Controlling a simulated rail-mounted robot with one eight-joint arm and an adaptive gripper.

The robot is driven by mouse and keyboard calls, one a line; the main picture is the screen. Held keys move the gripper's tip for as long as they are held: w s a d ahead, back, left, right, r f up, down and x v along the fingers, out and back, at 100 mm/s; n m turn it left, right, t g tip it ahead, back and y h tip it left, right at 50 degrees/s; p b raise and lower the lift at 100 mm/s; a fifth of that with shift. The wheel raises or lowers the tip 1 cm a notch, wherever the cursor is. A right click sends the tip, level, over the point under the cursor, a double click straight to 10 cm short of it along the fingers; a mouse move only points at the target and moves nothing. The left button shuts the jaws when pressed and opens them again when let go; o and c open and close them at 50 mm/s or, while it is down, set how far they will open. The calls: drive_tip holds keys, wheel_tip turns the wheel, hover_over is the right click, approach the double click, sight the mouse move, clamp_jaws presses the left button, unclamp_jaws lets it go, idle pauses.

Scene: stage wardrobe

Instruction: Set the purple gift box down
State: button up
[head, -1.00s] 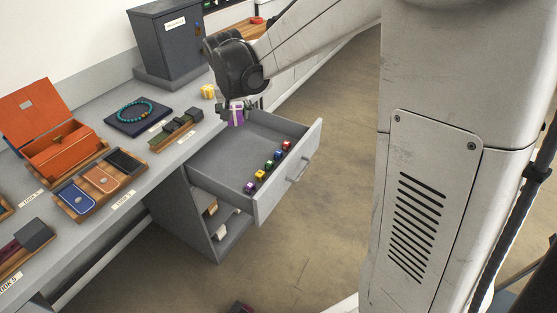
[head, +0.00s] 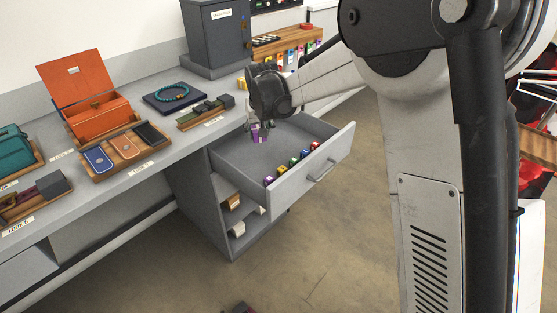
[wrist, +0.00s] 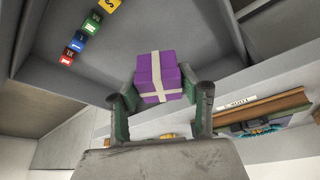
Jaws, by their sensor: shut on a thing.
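The purple gift box (head: 260,133) has a pale ribbon cross. In the wrist view the purple gift box (wrist: 158,76) sits between the two fingers of my gripper (wrist: 160,98), which is shut on it. In the head view my gripper (head: 259,126) points down over the back left part of the open grey drawer (head: 232,161). The box is at the drawer's inner end, close to the counter edge. I cannot tell whether its underside touches the drawer floor.
Several small coloured boxes (head: 294,162) stand in a row along the drawer's front. The drawer's middle floor is clear. A yellow gift box (head: 242,83) and a wooden tray of dark straps (head: 206,112) are on the counter (head: 190,140) close to my gripper.

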drive_tip(key=a+f+n+b, duration=0.1)
drive_tip(key=a+f+n, duration=0.1)
drive_tip(key=a+f, duration=0.35)
drive_tip(key=b, duration=0.2)
hover_over(266, 157)
drive_tip(key=s, duration=0.1)
drive_tip(key=shift+y, duration=0.3)
drive_tip(key=f, duration=0.5)
drive_tip(key=shift+s+d+f, duration=0.1)
drive_tip(key=shift+d+f, duration=0.2)
drive_tip(key=shift+f, duration=1.95)
drive_tip(key=shift+f+b, duration=0.2)
drive_tip(key=shift+b, duration=0.15)
drive_tip(key=o, duration=1.1)
drive_tip(key=shift+r, duration=0.2)
